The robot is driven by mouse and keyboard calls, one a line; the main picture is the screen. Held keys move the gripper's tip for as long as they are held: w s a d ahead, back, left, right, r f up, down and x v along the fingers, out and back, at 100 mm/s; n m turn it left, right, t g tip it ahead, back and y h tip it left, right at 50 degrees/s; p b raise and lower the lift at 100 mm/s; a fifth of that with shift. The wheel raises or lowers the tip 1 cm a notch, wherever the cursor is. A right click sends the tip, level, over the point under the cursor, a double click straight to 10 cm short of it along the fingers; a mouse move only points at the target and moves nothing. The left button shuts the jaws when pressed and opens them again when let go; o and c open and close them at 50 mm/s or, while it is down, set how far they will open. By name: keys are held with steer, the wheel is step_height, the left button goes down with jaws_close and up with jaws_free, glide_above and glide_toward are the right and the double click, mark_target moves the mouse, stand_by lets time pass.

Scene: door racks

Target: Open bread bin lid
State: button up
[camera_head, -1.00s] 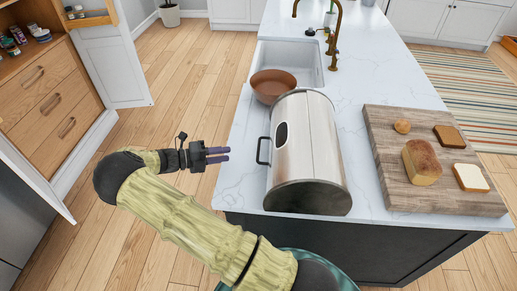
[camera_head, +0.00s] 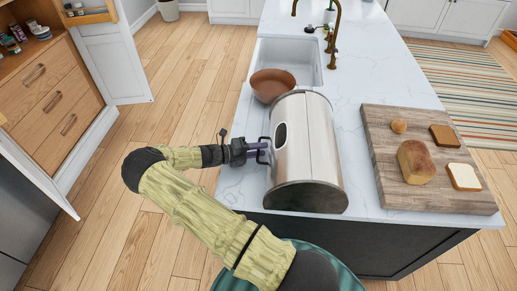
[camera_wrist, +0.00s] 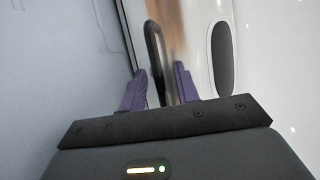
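The bread bin (camera_head: 318,150) is a silver rounded box with dark ends, lying on the white island top; its lid looks closed. A dark handle (camera_head: 264,150) sticks out from its left side. My gripper (camera_head: 257,150) is at this handle. In the wrist view, the two purple fingers (camera_wrist: 160,88) are apart, one on each side of the dark handle bar (camera_wrist: 154,50), with a gap visible around it. The bin's silver face with a dark oval window (camera_wrist: 222,58) is on the right in the wrist view.
A brown bowl (camera_head: 272,84) stands just behind the bin near the sink (camera_head: 300,56). A wooden board (camera_head: 378,150) with bread pieces lies to the right. The counter (camera_head: 236,180) left of the bin is narrow. An open cabinet door (camera_head: 118,62) stands at the far left.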

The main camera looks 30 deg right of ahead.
steer(key=shift+a, duration=0.2)
steer(key=shift+c, duration=1)
steer(key=shift+s, duration=0.1)
jaws_close()
steer(key=shift+d+r, duration=0.1)
steer(key=shift+r, duration=0.05)
steer(key=shift+s+d+p, duration=0.1)
steer(key=shift+d+p, duration=0.05)
steer(key=shift+p, duration=0.15)
